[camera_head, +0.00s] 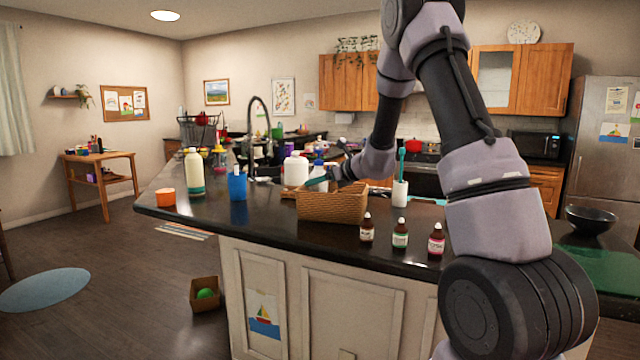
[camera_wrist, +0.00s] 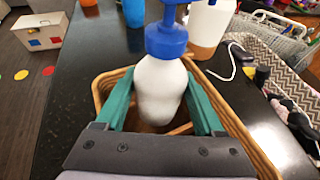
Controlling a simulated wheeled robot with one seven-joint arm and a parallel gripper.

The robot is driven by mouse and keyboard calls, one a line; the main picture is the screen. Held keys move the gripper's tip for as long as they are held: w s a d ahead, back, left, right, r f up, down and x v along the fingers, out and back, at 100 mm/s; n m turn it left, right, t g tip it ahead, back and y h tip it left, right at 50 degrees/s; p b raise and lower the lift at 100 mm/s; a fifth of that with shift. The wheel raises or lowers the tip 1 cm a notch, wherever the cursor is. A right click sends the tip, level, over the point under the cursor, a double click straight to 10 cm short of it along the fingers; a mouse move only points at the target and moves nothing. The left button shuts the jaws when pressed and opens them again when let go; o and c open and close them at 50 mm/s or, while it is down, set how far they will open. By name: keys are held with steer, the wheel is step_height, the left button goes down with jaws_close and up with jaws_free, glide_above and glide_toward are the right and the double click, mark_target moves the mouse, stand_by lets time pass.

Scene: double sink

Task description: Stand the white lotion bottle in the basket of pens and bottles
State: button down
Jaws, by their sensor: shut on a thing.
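The white lotion bottle (camera_wrist: 160,88) has a blue pump top and stands roughly upright between my gripper's green fingers (camera_wrist: 160,100). My gripper is shut on its body. The wicker basket (camera_wrist: 240,122) surrounds the bottle's lower part in the wrist view. The bottle's base is hidden, so I cannot tell whether it touches the basket floor. In the head view the tan basket (camera_head: 333,206) sits on the dark counter, and the bottle (camera_head: 317,172) shows partly above its back rim. My gripper (camera_head: 335,173) is at that rim, partly hidden. I see no pens clearly inside.
A white jar (camera_head: 295,170) stands close behind the basket. A blue cup (camera_head: 237,187), a cream bottle (camera_head: 195,172) and an orange cup (camera_head: 165,197) stand left. A white brush holder (camera_head: 400,193) is right. Three dropper bottles (camera_head: 400,235) line the front edge.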

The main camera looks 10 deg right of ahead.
steer(key=shift+f, duration=0.2)
steer(key=shift+f, duration=0.5)
jaws_free()
